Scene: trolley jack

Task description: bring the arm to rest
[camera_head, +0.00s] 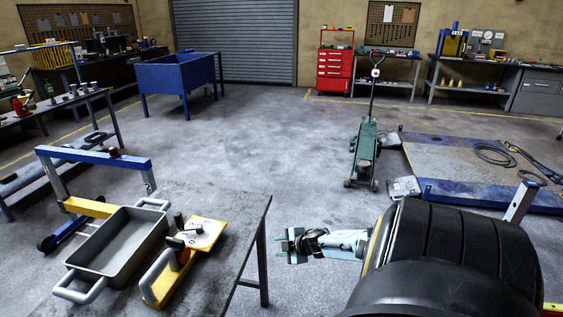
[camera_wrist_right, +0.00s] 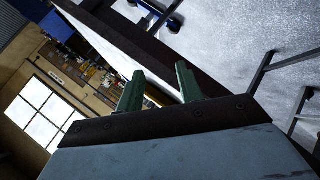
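My right gripper (camera_head: 284,245) reaches in from the right in the head view, over the floor just right of the front table. Its two green fingers stand apart with nothing between them, as the right wrist view also shows (camera_wrist_right: 160,68). It touches nothing that I can see. My left gripper is not in view. The green trolley jack (camera_head: 366,148) stands on the floor beyond, with its handle upright.
A blue low platform (camera_head: 455,165) lies at right. A blue bin (camera_head: 178,76) and a red cabinet (camera_head: 335,70) stand at the back. The middle floor is clear.

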